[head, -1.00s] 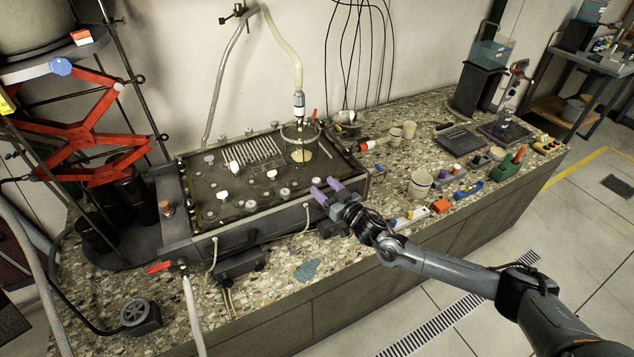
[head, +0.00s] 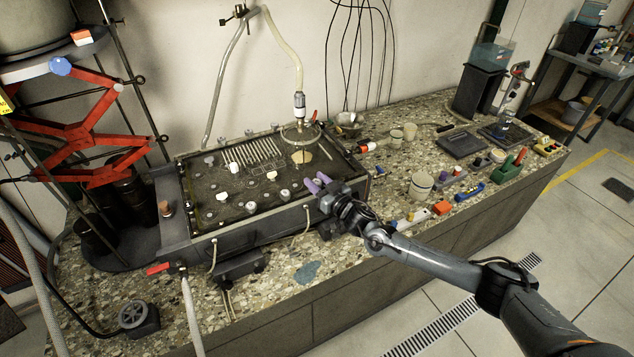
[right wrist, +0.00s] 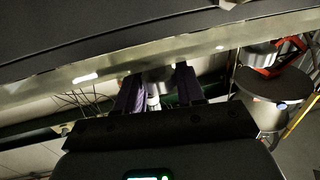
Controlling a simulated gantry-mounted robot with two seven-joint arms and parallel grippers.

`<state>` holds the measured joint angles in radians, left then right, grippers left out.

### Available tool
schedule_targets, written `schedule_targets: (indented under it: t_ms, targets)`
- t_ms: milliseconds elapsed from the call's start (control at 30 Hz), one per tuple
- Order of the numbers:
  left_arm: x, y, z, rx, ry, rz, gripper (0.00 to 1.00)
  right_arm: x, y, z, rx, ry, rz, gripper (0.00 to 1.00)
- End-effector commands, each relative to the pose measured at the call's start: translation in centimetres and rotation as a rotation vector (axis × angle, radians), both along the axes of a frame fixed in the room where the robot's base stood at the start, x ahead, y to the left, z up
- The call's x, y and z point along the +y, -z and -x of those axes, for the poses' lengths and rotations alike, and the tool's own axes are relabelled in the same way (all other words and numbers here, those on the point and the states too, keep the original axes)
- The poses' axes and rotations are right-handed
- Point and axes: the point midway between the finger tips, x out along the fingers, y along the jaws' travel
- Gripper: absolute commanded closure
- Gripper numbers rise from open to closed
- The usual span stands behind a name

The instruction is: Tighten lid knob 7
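The dark tank lid (head: 215,215) lies flat on the seepage tank, with small knobs along its edges. Two front-edge knobs show clearly, a left one (head: 251,205) and a middle one (head: 285,194). No numbers are readable, so I cannot tell which is knob 7. My right gripper (head: 317,182) is at the lid's front right corner, its purple fingers spread apart. In the right wrist view, a grey round knob-like part (right wrist: 158,78) shows between the fingertips (right wrist: 158,88). I cannot tell whether the fingers touch it. My left gripper is out of view.
A clear hose with a white fitting (head: 299,103) runs down to a round ring (head: 301,132) on the lid. White pieces, such as one (head: 234,166), sit on the lid.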

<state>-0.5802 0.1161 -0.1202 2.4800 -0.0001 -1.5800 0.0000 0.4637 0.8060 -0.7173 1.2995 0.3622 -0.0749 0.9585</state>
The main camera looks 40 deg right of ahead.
Motion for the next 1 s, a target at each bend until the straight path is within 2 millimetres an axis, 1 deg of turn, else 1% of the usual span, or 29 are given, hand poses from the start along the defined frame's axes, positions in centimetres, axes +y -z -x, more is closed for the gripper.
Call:
schedule_targets:
  t_ms: [33,100,133,367,567,800,1000]
  targets:
    - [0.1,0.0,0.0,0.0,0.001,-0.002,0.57,0.0,0.0,0.0,0.0,0.0,0.0,0.81]
    - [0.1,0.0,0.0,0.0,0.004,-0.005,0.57,0.0,0.0,0.0,0.0,0.0,0.0,0.92]
    - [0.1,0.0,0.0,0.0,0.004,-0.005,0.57,0.0,0.0,0.0,0.0,0.0,0.0,0.92]
    - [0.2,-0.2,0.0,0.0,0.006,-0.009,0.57,0.1,0.0,0.0,0.0,0.021,-0.002,0.93]
    - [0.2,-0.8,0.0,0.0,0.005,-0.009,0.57,0.2,-0.1,0.0,0.001,0.105,-0.006,0.93]
    - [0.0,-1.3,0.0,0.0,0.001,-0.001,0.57,0.3,0.1,0.0,0.002,0.293,-0.01,0.92]
    - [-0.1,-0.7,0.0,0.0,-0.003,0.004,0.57,0.3,0.3,0.0,0.002,0.483,-0.011,0.92]
